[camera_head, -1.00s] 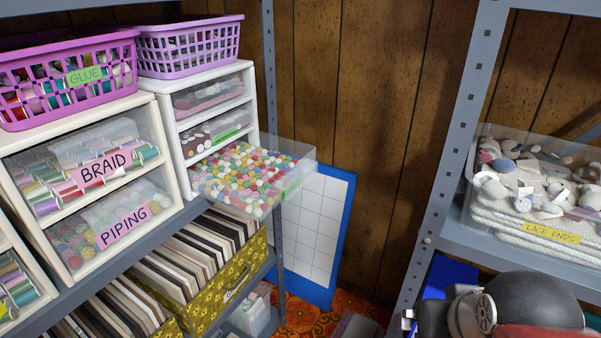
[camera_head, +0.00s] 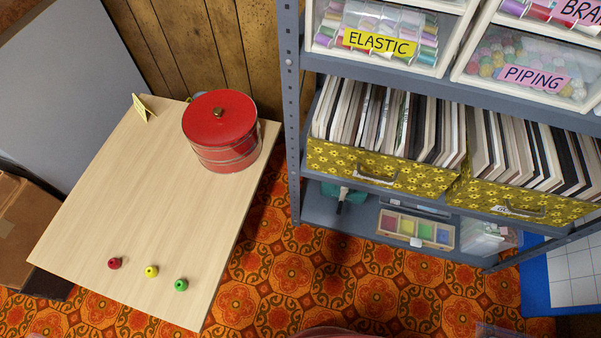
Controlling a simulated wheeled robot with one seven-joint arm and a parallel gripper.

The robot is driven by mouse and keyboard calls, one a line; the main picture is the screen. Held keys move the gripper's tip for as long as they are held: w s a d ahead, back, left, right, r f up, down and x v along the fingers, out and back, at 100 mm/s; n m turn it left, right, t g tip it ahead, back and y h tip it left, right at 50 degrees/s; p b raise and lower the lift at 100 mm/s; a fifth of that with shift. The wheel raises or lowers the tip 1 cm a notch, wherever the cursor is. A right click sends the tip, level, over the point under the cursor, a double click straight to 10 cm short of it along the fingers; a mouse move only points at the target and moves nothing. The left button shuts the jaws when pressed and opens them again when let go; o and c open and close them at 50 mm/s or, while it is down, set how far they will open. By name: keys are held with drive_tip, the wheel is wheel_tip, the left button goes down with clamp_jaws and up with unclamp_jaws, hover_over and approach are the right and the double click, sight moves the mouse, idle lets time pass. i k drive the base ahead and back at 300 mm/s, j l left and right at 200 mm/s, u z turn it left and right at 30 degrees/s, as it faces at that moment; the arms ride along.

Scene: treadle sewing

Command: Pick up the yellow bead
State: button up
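The yellow bead (camera_head: 151,271) sits near the front edge of a light wooden table (camera_head: 130,215) at the left. A red bead (camera_head: 115,263) lies to its left and a green bead (camera_head: 181,285) to its right, all apart from one another in a loose row. My gripper is not in view.
A round red tin (camera_head: 221,130) and a folded yellow card (camera_head: 141,107) stand at the table's back. A metal shelf (camera_head: 360,225) with drawers and yellow patterned boxes (camera_head: 380,166) stands at the right. A cardboard box (camera_head: 25,230) is at the left. The table's middle is clear.

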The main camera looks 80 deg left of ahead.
sight(152, 272)
drive_tip(key=u, duration=4.5)
drive_tip(key=i+l+z, duration=0.1)
drive_tip(key=z, duration=0.3)
drive_tip(key=i+l, duration=0.05)
drive_tip(key=l, duration=0.05)
